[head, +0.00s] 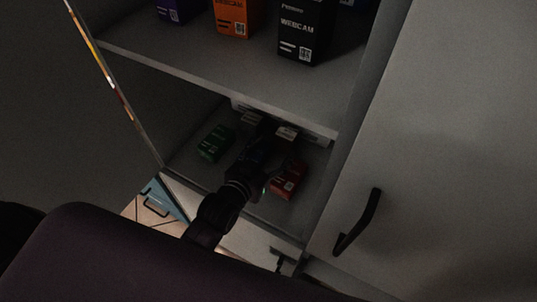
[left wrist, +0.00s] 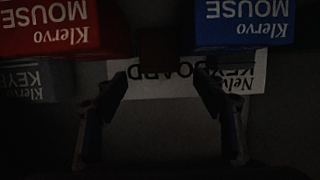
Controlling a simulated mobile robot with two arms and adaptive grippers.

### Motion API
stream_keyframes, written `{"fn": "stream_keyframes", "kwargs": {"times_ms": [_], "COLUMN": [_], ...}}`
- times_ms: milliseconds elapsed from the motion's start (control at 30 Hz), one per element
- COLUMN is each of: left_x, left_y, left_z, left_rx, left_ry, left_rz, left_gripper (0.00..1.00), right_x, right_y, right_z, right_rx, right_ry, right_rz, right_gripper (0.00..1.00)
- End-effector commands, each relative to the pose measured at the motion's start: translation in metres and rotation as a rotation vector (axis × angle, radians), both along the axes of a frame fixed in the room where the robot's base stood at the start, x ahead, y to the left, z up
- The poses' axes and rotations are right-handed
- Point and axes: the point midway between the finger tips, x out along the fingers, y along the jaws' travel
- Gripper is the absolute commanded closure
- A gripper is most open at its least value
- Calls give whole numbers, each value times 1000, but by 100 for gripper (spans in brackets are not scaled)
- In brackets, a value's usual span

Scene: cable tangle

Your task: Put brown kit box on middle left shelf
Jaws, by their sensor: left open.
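My left gripper (head: 260,150) reaches into the lower compartment of the open cabinet, above its shelf floor (head: 184,160). In the left wrist view the gripper (left wrist: 163,92) is open, with a finger at each side and nothing held between them. A small dark reddish-brown block (left wrist: 165,42) shows beyond the fingertips, in front of a white keyboard box (left wrist: 145,88). It is too dark to tell whether this block is the brown kit box. I see no clear brown kit box in the head view. Which shelf is the middle left one is unclear.
A green box (head: 216,143) and a red box (head: 289,180) flank my gripper. A blue mouse box (left wrist: 243,22) stands at the wrist view's upper right. The shelf above holds an orange box (head: 237,17) and a black webcam box (head: 303,32). A closed door (head: 435,150) is at right.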

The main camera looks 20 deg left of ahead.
Motion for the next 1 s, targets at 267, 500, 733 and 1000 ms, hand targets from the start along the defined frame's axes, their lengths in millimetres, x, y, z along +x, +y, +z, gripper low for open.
{"fn": "stream_keyframes", "kwargs": {"times_ms": [267, 500, 733, 1000], "left_x": [-27, -30, -30, -30], "left_y": [6, 6, 6, 6], "left_z": [8, 10, 10, 10], "left_rx": [1, 1, 1, 0], "left_ry": [1, -1, -1, 0], "left_rz": [0, 0, 0, 0], "left_gripper": [37, 37, 37, 37], "right_x": [0, 0, 0, 3], "right_y": [0, 0, 0, -1], "right_z": [-1, -1, 0, 0], "right_rx": [0, 0, 0, -1], "right_ry": [0, 0, 0, -3], "right_rz": [0, 0, 0, 0], "right_gripper": [43, 43, 43, 43]}}
